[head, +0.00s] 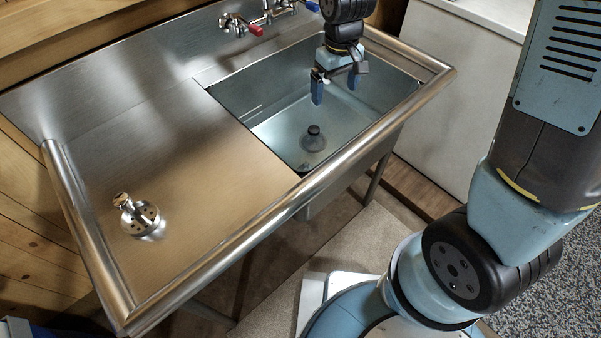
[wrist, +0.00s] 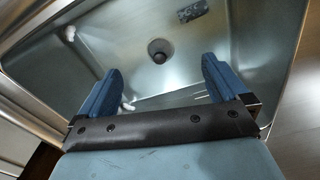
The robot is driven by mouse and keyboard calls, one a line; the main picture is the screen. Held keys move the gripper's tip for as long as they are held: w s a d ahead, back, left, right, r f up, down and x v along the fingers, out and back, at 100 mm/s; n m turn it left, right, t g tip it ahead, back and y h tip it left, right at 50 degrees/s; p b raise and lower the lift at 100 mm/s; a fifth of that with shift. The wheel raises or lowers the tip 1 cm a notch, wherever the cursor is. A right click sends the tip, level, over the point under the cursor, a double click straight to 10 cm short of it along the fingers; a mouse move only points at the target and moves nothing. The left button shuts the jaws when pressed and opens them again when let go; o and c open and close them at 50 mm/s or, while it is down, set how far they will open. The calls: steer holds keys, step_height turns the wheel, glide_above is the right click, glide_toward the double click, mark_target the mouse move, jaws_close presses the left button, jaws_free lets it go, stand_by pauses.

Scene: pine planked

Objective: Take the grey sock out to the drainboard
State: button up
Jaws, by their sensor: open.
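My gripper (head: 336,86) is open and empty over the far right part of the steel sink basin (head: 277,125). Its two blue fingers also show apart in the wrist view (wrist: 160,88), with the basin floor and the dark round drain (wrist: 159,50) beyond them. A small dark grey speckled thing (wrist: 193,10) is at the top of the wrist view, inside the basin. I cannot tell whether it is the grey sock. No sock shows clearly in the head view. The drainboard (head: 170,150) is the flat steel surface left of the basin.
A metal strainer basket (head: 139,217) stands on the drainboard near its front left. Taps with a red lever (head: 255,29) are at the back of the basin. A raised rounded rim (head: 345,165) runs along the front. Most of the drainboard is clear.

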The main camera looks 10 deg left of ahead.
mark_target(300, 169)
steer(key=s+a+f+n, duration=0.1)
steer(key=a+f, duration=0.1)
steer(key=f, duration=0.6)
steer(key=s+a+f+n+g+h, duration=0.1)
steer(key=s+a+f, duration=0.1)
steer(key=f, duration=0.6)
steer(key=s+a+f+n, duration=0.1)
steer(key=a+f, duration=0.2)
steer(key=f, duration=0.5)
steer(key=shift+s+a+f, duration=0.1)
steer(key=shift+s+a, duration=0.25)
steer(key=shift+a, duration=0.05)
steer(key=shift+f, duration=2.6)
steer(key=c, duration=0.8)
